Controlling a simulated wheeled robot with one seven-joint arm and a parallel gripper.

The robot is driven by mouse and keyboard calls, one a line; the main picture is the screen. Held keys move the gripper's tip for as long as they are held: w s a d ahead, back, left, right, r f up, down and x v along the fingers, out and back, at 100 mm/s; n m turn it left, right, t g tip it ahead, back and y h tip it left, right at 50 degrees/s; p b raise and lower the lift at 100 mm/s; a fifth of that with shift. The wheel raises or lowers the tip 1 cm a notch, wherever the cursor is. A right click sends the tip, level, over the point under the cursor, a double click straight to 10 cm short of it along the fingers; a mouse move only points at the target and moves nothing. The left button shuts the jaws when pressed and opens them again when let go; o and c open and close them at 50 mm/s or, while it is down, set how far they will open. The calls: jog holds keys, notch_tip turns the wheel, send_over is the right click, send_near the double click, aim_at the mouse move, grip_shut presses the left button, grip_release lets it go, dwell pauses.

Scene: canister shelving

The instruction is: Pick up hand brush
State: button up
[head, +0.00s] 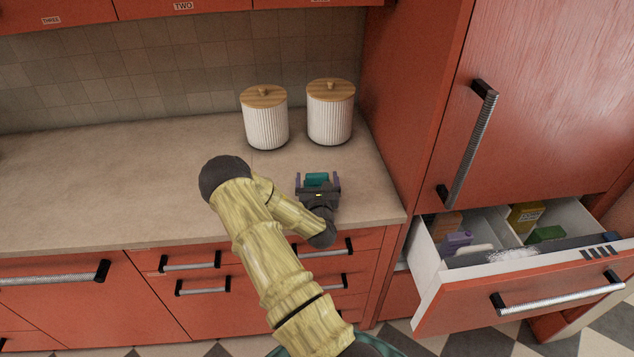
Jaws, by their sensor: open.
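What looks like the hand brush, a long dark grey thing (570,245) with white bristle-like fuzz (510,254), lies along the front of the open drawer (430,296) at the right. My gripper (318,184) is over the counter, left of the drawer and well apart from the brush. Its two purple-tipped fingers are spread open. A small teal block (317,179) shows between the fingertips; I cannot tell whether they touch it.
Two white ribbed canisters (266,124) (330,116) with wooden lids stand behind my gripper. The drawer also holds a yellow box (525,216), a green item (547,234) and a purple item (456,241). A tall red cabinet (545,100) rises above it. The counter's left (110,190) is clear.

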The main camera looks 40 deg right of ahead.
jog(key=shift+x, duration=1.15)
jog(key=c, duration=1.1)
